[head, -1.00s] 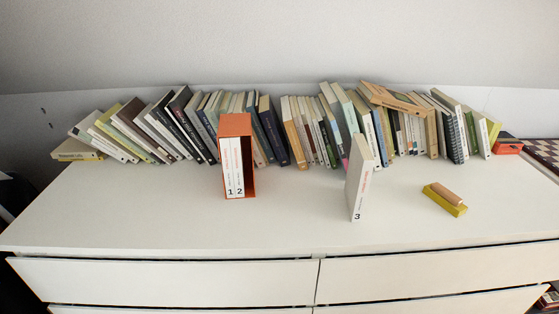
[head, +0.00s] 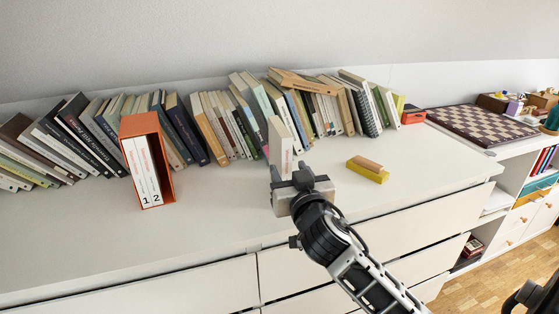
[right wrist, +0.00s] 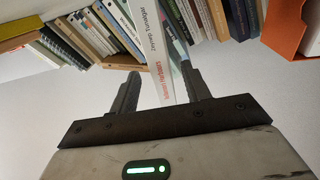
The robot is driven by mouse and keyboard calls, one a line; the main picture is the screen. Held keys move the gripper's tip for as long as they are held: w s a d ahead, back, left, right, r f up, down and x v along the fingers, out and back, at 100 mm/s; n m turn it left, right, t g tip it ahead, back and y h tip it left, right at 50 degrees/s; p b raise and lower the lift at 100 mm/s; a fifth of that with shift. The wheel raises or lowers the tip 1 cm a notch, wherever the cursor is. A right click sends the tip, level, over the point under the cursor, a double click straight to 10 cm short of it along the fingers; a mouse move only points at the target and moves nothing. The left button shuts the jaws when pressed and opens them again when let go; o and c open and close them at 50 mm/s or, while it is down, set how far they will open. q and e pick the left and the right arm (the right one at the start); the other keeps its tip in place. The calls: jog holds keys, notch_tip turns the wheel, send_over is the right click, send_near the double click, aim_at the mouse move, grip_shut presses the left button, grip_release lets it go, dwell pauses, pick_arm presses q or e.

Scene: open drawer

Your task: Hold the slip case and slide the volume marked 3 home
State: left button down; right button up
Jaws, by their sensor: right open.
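The orange slip case (head: 140,124) stands upright on the white dresser top, with white volumes 1 (head: 134,172) and 2 (head: 150,170) inside and an open gap at their right. It also shows at the right wrist view's upper right (right wrist: 283,24). The volume marked 3 (head: 279,140) stands upright to the right of the case; its lower part is hidden behind my right gripper (head: 298,177). In the right wrist view, my right gripper (right wrist: 161,82) is open, with volume 3 (right wrist: 148,40) between or just beyond its fingers; contact is not clear. My left gripper is not in view.
A long row of leaning books (head: 205,128) stands along the wall behind. A yellow block with a wooden top (head: 368,172) lies to the right of volume 3. A checkered board (head: 482,125) is at far right. The dresser top between case and volume 3 is clear.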

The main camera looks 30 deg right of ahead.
jog(key=shift+x, duration=3)
jog(key=shift+f, duration=0.1)
grip_shut()
